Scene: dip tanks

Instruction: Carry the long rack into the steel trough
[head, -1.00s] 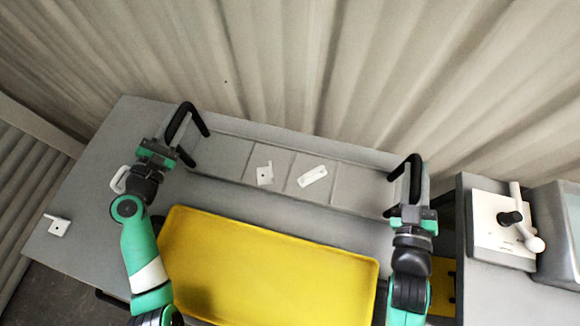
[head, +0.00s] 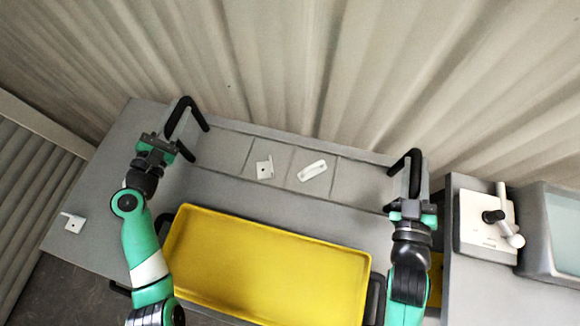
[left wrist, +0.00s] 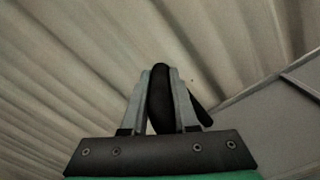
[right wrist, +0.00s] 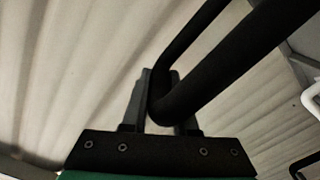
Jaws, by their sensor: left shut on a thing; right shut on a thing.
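The long rack (head: 230,150) is a grey, narrow tray split into compartments, with a black hoop handle at each end. It lies across the head view beyond the yellow tray. A white bracket (head: 265,168) and a white oblong piece (head: 313,171) lie in separate middle compartments. My left gripper (head: 165,143) is shut on the left handle, which shows between its fingers in the left wrist view (left wrist: 160,100). My right gripper (head: 411,205) is shut on the right handle, also seen in the right wrist view (right wrist: 185,95). I cannot clearly identify the steel trough.
A yellow tray (head: 196,215) lies in front of the rack, between my arms. Another white bracket (head: 73,222) sits at the grey table's left edge. At right stand a white device with a lever (head: 484,238) and a grey-rimmed basin (head: 530,230), cut off. A pleated curtain closes the back.

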